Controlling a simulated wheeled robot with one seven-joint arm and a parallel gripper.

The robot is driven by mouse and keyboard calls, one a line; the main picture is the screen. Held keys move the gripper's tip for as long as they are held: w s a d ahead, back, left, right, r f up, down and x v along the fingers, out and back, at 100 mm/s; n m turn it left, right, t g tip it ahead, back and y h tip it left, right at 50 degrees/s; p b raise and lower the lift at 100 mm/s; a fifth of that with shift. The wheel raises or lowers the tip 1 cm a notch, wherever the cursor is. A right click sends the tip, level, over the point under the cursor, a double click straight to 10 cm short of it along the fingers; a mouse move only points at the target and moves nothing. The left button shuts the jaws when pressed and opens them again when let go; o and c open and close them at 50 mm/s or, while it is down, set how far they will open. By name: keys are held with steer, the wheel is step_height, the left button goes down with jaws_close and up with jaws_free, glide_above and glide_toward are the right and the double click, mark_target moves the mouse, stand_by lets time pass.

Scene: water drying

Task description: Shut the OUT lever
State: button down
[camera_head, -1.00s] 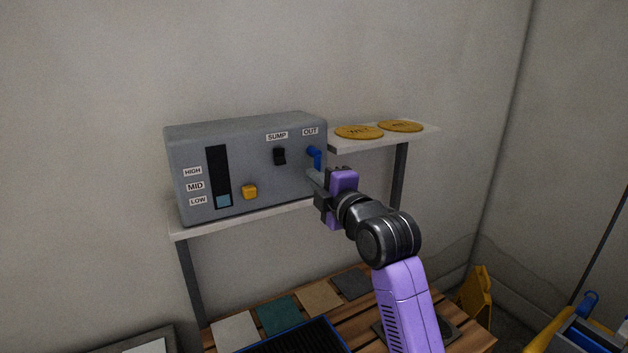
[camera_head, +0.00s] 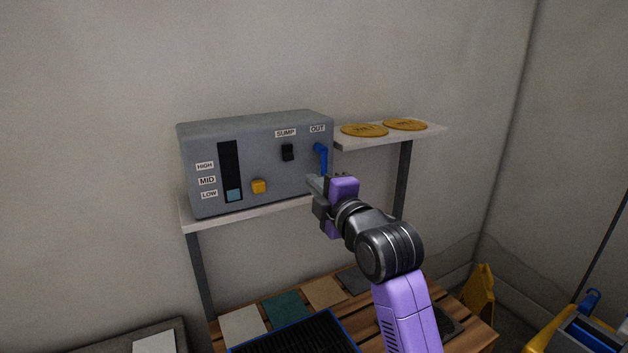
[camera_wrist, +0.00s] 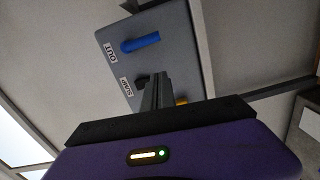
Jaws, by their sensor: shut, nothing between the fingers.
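The blue OUT lever (camera_head: 322,157) is on the right end of the grey control box's front, under the OUT label (camera_head: 317,129). Its handle now hangs down. My gripper (camera_head: 313,183) is shut and empty, just below and slightly left of the lever in the head view; whether it touches the lever cannot be told there. In the wrist view the blue lever (camera_wrist: 140,42) lies beyond the fingertips of my gripper (camera_wrist: 163,78), with a visible gap in the picture. The lower end of the lever is partly hidden by my gripper in the head view.
The grey box (camera_head: 213,140) stands on a shelf and carries a black SUMP switch (camera_head: 287,152), a yellow button (camera_head: 259,186) and a level gauge (camera_head: 231,170). A side shelf (camera_head: 380,140) with two yellow discs is close right of the box. A slatted table (camera_head: 370,318) stands below.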

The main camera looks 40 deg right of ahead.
steer(key=v, duration=0.7)
steer(key=shift+a, duration=0.2)
step_height(320, 180, up, 4)
steer(key=s+m+t+h, duration=0.2)
steer(key=m, duration=0.4)
steer(key=s+a+f+m+y, duration=0.2)
steer(key=s+a+f+m, duration=0.85)
steer(key=f, duration=0.55)
steer(key=s+a+f+n+g+y, duration=0.1)
steer(key=s+a+f+y, duration=0.1)
steer(key=s, duration=0.5)
steer(key=s+a+f+n+g+y, duration=0.1)
steer(key=s+a+f+y, duration=0.1)
steer(key=s+a+f, duration=0.3)
steer(key=s+a+f+n+g+y, duration=0.1)
steer(key=s+a+f, duration=0.3)
steer(key=s, duration=0.6)
steer(key=shift+s+f+g+y, duration=0.25)
steer(key=shift+f+g+y, duration=0.15)
steer(key=shift+f+g, duration=0.25)
